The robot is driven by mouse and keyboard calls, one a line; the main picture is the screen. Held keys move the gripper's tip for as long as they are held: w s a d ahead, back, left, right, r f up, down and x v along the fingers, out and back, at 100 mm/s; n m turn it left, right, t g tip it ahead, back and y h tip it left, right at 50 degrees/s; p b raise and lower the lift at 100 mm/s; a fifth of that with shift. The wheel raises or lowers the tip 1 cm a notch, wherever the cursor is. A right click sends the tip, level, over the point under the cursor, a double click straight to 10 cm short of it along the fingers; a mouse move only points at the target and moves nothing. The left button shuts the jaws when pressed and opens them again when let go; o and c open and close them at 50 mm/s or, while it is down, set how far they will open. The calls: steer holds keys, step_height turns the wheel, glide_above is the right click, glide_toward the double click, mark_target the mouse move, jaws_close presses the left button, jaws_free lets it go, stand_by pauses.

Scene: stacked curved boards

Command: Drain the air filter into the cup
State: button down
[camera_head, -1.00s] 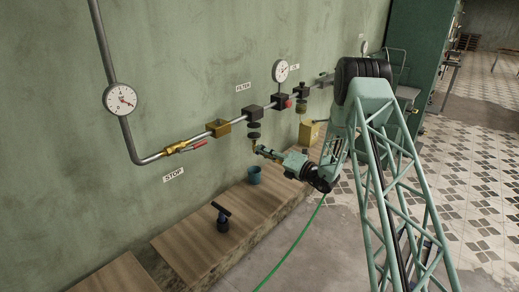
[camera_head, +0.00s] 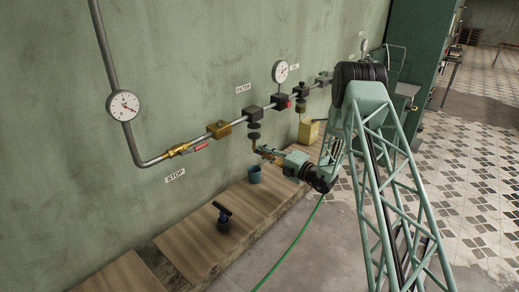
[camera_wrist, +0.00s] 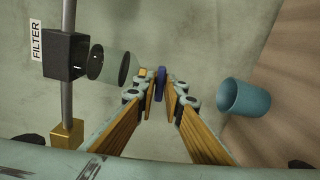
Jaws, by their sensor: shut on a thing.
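The air filter (camera_head: 253,125) hangs from the wall pipe beside the FILTER label, with its dark bowl pointing down and a brass drain piece (camera_head: 254,147) below. In the wrist view, the filter block (camera_wrist: 65,56) and bowl (camera_wrist: 110,67) lie at left. My gripper (camera_head: 262,151) reaches the drain from the right. In the wrist view its yellow-padded fingers (camera_wrist: 161,88) are shut on a small dark blue drain handle (camera_wrist: 160,80). The teal cup (camera_head: 254,174) stands upright on the wooden bench below the drain; it also shows in the wrist view (camera_wrist: 243,97). Its inside is hard to see.
A dark T-handled tool (camera_head: 223,216) stands on the bench (camera_head: 200,240). A yellow box (camera_head: 309,129) is behind my gripper.

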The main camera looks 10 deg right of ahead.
steer(key=shift+r+m, duration=0.15)
steer(key=shift+m, duration=0.15)
steer(key=c, duration=2.8)
jaws_free()
steer(key=shift+v, duration=3.5)
